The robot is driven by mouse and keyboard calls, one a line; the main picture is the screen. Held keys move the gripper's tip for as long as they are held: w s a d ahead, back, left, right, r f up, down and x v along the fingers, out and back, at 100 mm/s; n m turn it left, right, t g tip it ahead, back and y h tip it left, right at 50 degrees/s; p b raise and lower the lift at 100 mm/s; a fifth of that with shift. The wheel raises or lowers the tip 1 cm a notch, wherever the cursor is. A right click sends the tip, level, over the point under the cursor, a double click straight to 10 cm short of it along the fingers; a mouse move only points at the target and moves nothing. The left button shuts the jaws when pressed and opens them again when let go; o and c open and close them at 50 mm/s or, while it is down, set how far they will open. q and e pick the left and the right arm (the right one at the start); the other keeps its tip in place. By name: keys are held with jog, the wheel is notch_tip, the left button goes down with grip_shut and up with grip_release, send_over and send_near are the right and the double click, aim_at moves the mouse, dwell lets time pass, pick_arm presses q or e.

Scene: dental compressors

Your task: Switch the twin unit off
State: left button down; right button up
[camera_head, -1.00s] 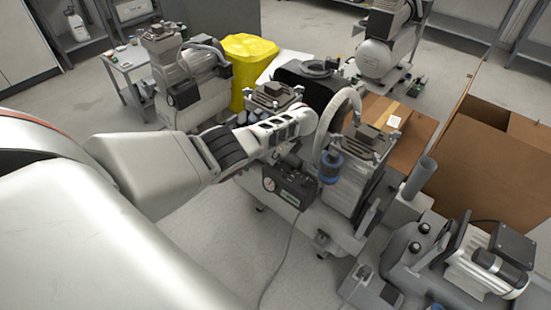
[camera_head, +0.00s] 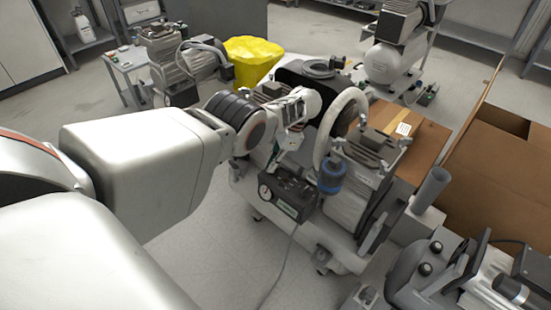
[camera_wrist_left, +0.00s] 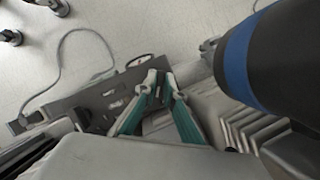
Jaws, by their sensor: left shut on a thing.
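The twin unit (camera_head: 346,200) stands in the middle of the head view, with a motor on each side and a thick pale hose arching over it. Its dark control box (camera_head: 287,196), with a round gauge, is on the front; it also shows in the wrist view (camera_wrist_left: 92,105). My left gripper (camera_head: 284,152) is just above and behind the box. In the wrist view the left fingertips (camera_wrist_left: 161,86) are close together at the box's edge, shut on a small part there, which looks like the switch. The fingers hide most of that part. My right gripper is not in view.
A blue-banded dark cylinder (camera_wrist_left: 240,60) is close to the right of the fingers; in the head view it is a blue filter (camera_head: 331,172). A cable hangs from the box to the floor. Cardboard boxes (camera_head: 490,150) stand right. Another compressor (camera_head: 175,65) stands back left.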

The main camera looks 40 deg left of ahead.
pick_arm(q)
jog(key=shift+s+d+f+n, duration=0.1)
jog(key=shift+f+n, duration=0.3)
jog(key=shift+n, duration=0.2)
jog(key=shift+r+n+h+b, duration=0.15)
jog(key=shift+n+h+b, duration=0.25)
jog(key=shift+n+b, duration=0.1)
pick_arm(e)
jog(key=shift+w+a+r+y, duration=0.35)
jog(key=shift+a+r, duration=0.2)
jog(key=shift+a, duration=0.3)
pick_arm(q)
jog(key=shift+r, duration=0.1)
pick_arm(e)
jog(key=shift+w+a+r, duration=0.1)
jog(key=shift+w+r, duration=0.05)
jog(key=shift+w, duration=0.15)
pick_arm(q)
jog(key=c, duration=2.1)
grip_release()
jog(key=shift+c, duration=0.2)
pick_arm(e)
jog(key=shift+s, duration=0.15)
pick_arm(q)
jog(key=shift+r+g, duration=0.1)
jog(key=shift+g, duration=0.2)
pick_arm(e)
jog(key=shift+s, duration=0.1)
pick_arm(q)
jog(key=shift+r, duration=0.1)
